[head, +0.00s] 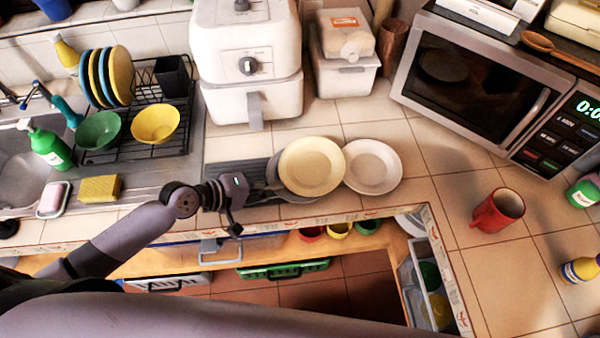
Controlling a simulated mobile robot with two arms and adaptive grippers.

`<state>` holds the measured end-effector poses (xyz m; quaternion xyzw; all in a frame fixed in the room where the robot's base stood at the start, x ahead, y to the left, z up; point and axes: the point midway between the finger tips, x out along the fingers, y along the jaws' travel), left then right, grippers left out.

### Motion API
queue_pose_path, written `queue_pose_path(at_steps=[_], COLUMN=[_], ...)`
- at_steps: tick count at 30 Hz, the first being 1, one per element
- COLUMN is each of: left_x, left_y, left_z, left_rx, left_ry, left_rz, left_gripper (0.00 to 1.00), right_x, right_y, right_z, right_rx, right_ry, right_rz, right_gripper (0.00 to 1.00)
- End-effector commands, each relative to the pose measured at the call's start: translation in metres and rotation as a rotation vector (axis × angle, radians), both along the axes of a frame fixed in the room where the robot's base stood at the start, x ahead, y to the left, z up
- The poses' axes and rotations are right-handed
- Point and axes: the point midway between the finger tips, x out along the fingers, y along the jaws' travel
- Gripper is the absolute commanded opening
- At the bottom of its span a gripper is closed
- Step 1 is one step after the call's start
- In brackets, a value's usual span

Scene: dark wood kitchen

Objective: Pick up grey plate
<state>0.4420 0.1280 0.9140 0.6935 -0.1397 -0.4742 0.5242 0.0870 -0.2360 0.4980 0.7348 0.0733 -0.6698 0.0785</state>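A pale cream-yellow plate (312,167) is on the counter in the middle, in front of the white air fryer. A pale grey-white plate (374,168) lies just right of it, its left edge partly covered by the cream plate. My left gripper (270,184) is at the left edge of the cream plate. Its fingertips are small and partly hidden by that plate, so I cannot tell whether they are open or closed on a rim. A grey curved shape there could be a finger or another plate's edge. My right gripper is not in view.
A white air fryer (248,60) and a microwave (480,85) stand behind the plates. A red mug (498,209) is to the right. A dish rack (150,125) with bowls and plates is left. Counter tiles between the plates and mug are clear.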

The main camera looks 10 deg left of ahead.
Motion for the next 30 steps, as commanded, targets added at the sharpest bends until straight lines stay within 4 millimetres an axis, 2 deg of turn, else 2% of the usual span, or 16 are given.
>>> queue_pose_path(at_steps=[8,14,20,30], left_x=[0.001,0.001,0.002,0.002], left_y=[0.0,-0.001,0.0,-0.001], left_z=[0.003,0.017,0.053,0.146], left_rx=[-0.002,-0.004,-0.004,-0.004], left_ry=[-0.004,-0.007,-0.011,-0.014], left_rz=[0.001,-0.001,-0.001,-0.003], left_gripper=[0.0,0.0,0.0,0.0], right_x=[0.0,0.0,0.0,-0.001], right_y=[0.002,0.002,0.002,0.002], right_z=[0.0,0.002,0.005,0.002], right_rx=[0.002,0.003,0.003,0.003], right_ry=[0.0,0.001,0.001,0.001], right_rz=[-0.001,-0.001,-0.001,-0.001], right_gripper=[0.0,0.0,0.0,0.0])
